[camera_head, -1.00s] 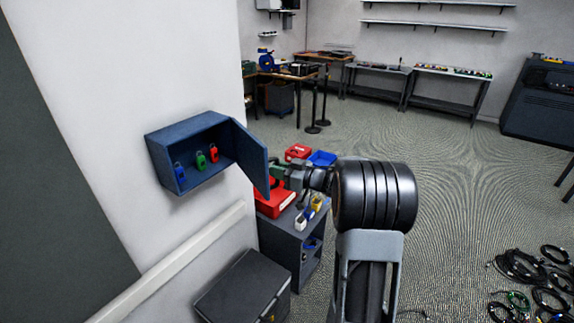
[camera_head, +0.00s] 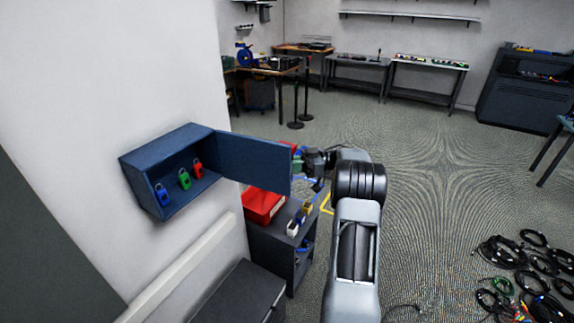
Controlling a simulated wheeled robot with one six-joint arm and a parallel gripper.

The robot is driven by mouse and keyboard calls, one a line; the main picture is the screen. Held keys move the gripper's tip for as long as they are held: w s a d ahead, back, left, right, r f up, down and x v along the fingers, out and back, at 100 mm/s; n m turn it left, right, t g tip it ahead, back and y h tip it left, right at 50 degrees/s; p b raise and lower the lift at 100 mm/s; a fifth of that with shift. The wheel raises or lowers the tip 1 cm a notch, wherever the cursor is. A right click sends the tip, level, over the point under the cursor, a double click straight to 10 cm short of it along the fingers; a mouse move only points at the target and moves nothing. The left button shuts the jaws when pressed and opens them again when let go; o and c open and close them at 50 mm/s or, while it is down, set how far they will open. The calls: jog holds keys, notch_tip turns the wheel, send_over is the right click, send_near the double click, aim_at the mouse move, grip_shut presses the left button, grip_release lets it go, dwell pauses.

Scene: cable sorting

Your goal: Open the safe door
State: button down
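The safe is a blue box (camera_head: 140,165) fixed to the white wall on the left. Its door (camera_head: 252,163) stands wide open, swung out to the right from its hinge side. Inside hang a blue padlock (camera_head: 162,194), a green padlock (camera_head: 184,179) and a red padlock (camera_head: 197,169). My gripper (camera_head: 303,160) is at the door's free right edge, partly hidden behind it. I cannot tell whether its fingers touch or hold the door.
A grey cart (camera_head: 272,238) with a red bin (camera_head: 262,206) stands below the door. A dark case (camera_head: 237,295) is on the floor by the wall. Cables (camera_head: 525,265) lie at the right. The floor in the middle is clear.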

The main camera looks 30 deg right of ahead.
jog(key=shift+w+a+r, duration=0.1)
jog(key=shift+a, duration=0.05)
jog(key=c, duration=1.5)
grip_release()
jog(key=shift+c, duration=0.2)
jog(key=o, duration=0.3)
jog(key=shift+w+a, duration=0.15)
jog(key=shift+a, duration=0.15)
jog(key=shift+o, duration=0.5)
jog(key=shift+d, duration=0.35)
